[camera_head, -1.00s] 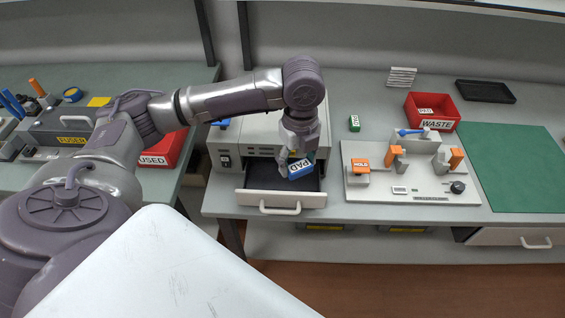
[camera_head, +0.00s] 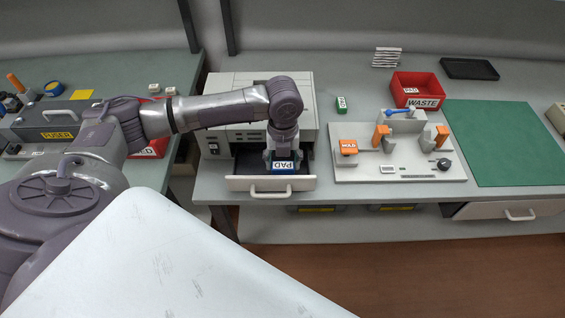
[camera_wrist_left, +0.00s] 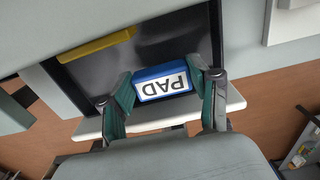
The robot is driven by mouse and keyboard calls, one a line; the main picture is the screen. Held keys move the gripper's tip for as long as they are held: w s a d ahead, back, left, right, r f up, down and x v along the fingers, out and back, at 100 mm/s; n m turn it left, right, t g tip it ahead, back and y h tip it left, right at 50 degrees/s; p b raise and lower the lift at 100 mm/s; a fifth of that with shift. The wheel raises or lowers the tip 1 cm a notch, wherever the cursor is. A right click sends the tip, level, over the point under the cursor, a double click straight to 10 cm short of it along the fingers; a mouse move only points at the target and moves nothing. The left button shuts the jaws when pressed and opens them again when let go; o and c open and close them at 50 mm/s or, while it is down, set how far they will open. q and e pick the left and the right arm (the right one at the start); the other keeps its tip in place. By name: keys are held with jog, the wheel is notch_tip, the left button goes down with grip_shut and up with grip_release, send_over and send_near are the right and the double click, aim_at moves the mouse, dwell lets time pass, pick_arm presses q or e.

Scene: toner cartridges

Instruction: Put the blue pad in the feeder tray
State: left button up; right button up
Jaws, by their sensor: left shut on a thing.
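The blue pad (camera_head: 284,167), with a white PAD label, is between the fingers of my left gripper (camera_head: 283,160). The left gripper is shut on it. In the left wrist view the blue pad (camera_wrist_left: 163,84) sits between the two green-lined fingertips (camera_wrist_left: 165,92). The feeder tray (camera_head: 246,162) is an open dark drawer with a pale front and handle, pulled out of the grey machine. The pad is over the tray, near its right front part. I cannot tell whether the pad touches the tray floor. My right gripper is not in view.
The grey machine (camera_head: 222,95) stands behind the tray. A yellow strip (camera_wrist_left: 97,45) shows by the dark tray.

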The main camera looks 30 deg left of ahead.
aim_at(283, 163)
pick_arm(q)
jog(key=shift+f, duration=0.9)
jog(key=o, duration=1)
jog(key=shift+f, duration=0.15)
jog(key=shift+c, duration=0.2)
notch_tip(283, 163, up, 12)
jog(key=b, duration=0.1)
jog(key=shift+r, duration=0.2)
